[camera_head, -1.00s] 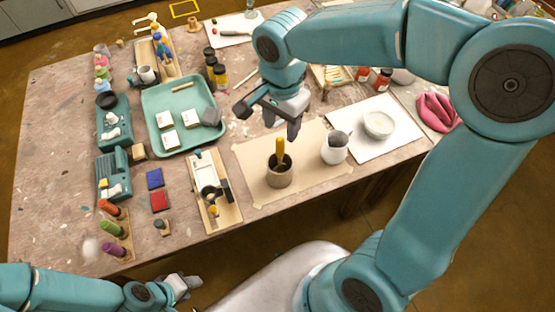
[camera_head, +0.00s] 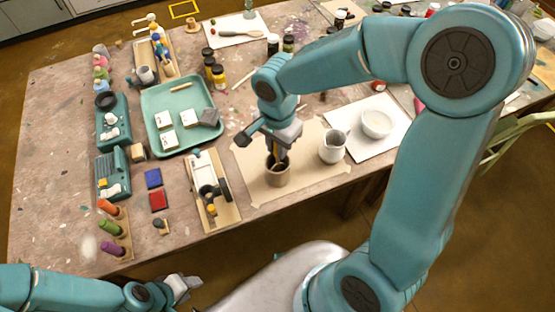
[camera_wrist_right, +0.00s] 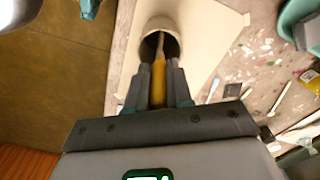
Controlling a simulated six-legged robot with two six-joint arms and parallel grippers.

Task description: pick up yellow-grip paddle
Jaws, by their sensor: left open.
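The yellow-grip paddle (camera_wrist_right: 158,80) stands in a brown-grey cup (camera_head: 278,175), its lower part hidden inside. My right gripper (camera_wrist_right: 159,88) is over the cup, pointing down, with its fingers close against both sides of the yellow grip; it looks shut on it. In the head view my right gripper (camera_head: 278,155) hides most of the grip. The cup also shows in the right wrist view (camera_wrist_right: 160,24), with the paddle's shaft running into it. My left gripper (camera_head: 188,284) is open and empty, off the table's front edge at the lower left.
The cup stands on a beige sheet (camera_head: 250,185). A white pitcher (camera_head: 332,147) stands right of it, and a white bowl (camera_head: 376,124) on a white board beyond. A wooden board with a tool (camera_head: 222,212) lies left. A green tray (camera_head: 155,97) is further back.

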